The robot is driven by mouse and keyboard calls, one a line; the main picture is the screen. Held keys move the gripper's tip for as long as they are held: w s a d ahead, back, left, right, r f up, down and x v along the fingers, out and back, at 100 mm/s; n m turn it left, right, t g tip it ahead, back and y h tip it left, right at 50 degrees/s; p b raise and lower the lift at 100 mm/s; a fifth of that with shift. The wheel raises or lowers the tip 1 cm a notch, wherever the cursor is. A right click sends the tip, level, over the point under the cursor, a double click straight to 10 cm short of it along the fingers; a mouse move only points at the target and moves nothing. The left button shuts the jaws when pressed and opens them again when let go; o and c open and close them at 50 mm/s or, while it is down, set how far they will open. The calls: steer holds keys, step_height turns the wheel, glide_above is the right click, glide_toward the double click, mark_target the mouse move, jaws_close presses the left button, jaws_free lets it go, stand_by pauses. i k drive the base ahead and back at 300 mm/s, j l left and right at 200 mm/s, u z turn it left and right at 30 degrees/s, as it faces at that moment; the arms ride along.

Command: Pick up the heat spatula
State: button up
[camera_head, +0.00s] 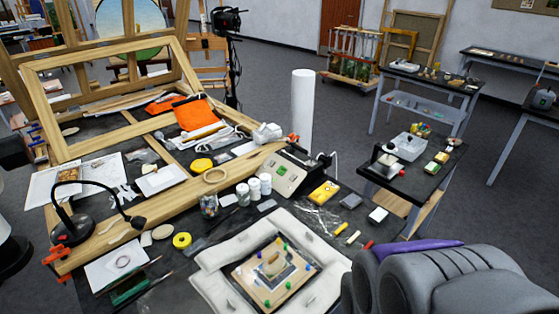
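I cannot single out the heat spatula with certainty. A beige and dark control box (289,172) with a small green display stands at the right side of the cluttered worktable. A dark, slim shape (318,166) is at its right side, with a pale cable nearby; it is too small to identify. Small hand tools (341,229) with yellow and red handles lie at the table's front right. My gripper is not recognisable in this view.
A pale padded frame (208,289) around a small panel fills the table's front. A large wooden frame (48,128) leans behind. A white roll (302,108) stands upright. A large grey ribbed object (455,285) blocks the lower right. A black side table (440,178) is right; grey floor lies beyond.

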mark_target(295, 146)
steer(key=i+l, duration=0.2)
steer(key=l, duration=0.15)
steer(key=i+l, duration=0.25)
steer(key=i+l+u, duration=0.1)
steer(key=l, duration=0.35)
steer(key=i+l, duration=0.5)
steer(key=l, duration=0.25)
